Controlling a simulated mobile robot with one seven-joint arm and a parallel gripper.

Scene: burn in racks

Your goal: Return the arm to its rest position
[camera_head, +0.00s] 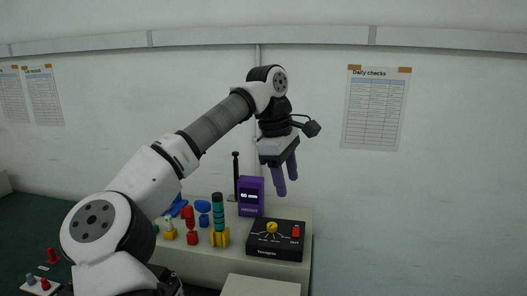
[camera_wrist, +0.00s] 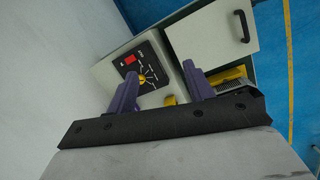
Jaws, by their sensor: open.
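My gripper (camera_head: 286,181) hangs from my raised arm, fingers pointing down, above the cabinet top and in front of the white wall. Its two purple fingers are apart and empty. In the wrist view the gripper (camera_wrist: 160,85) shows both fingers spread, with nothing between them but the cabinet further below. The black control box (camera_head: 275,240) with a yellow knob and a red switch lies below the gripper, apart from it. It also shows in the wrist view (camera_wrist: 150,62), partly hidden by the left finger.
A purple display unit (camera_head: 250,196) stands behind the black box. Several red, blue, green and yellow parts (camera_head: 204,222) stand left of it, near my arm. A "Daily checks" sheet (camera_head: 376,108) hangs on the wall. The wrist view shows a cabinet door (camera_wrist: 210,45) with a black handle and blue floor.

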